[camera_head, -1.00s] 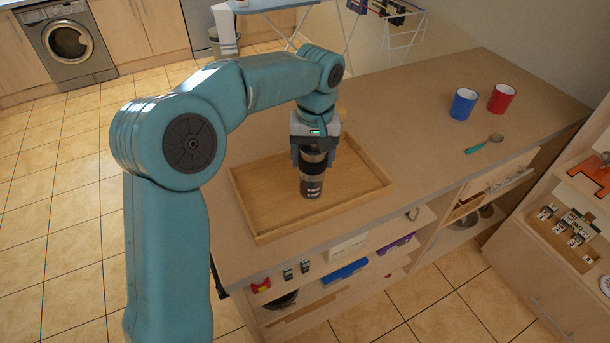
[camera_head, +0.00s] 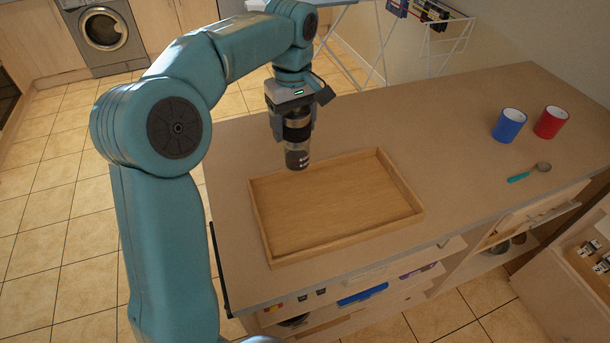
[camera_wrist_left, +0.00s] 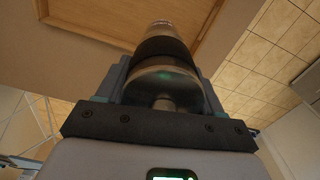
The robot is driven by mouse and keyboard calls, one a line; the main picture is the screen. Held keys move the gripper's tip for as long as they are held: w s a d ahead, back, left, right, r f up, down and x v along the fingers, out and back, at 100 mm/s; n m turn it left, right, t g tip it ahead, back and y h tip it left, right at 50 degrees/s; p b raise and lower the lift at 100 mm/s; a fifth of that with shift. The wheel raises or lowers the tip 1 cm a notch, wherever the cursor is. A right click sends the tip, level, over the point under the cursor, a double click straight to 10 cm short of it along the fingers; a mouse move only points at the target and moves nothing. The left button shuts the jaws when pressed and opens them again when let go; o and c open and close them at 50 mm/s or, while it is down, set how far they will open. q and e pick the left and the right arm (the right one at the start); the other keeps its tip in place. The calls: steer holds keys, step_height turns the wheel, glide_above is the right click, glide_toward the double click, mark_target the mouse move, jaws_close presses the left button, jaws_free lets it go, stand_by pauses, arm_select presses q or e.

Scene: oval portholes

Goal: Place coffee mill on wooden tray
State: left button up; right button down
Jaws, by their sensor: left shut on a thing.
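The coffee mill (camera_head: 297,158), a dark and silvery upright cylinder with small pale marks near its base, is in my left gripper (camera_head: 295,124). The gripper is shut on it from above. The mill shows at the back left rim of the wooden tray (camera_head: 340,210) in the head view; its height above the counter is hard to tell. The tray is empty, rectangular and low-rimmed. In the left wrist view the mill (camera_wrist_left: 165,75) sits between the fingers, with part of the tray (camera_wrist_left: 110,22) beyond. My right gripper is not in view.
The tray lies on a wooden counter (camera_head: 440,130) near its front edge. A blue mug (camera_head: 508,126), a red mug (camera_head: 550,122) and a scoop (camera_head: 530,172) are at the right. Open shelves are below the front edge. A drying rack (camera_head: 400,40) stands behind.

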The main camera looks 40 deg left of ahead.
mark_target(296, 153)
arm_select(q)
steer(key=f, duration=0.8)
steer(key=shift+w+d+f, duration=0.1)
steer(key=shift+d+f, duration=0.05)
steer(key=shift+d, duration=0.05)
step_height(296, 153, down, 6)
steer(key=shift+a+r, duration=0.15)
steer(key=shift+r, duration=0.1)
steer(key=shift+w+f, duration=0.1)
steer(key=shift+f, duration=0.05)
steer(key=o, duration=1.6)
steer(key=shift+o, duration=0.2)
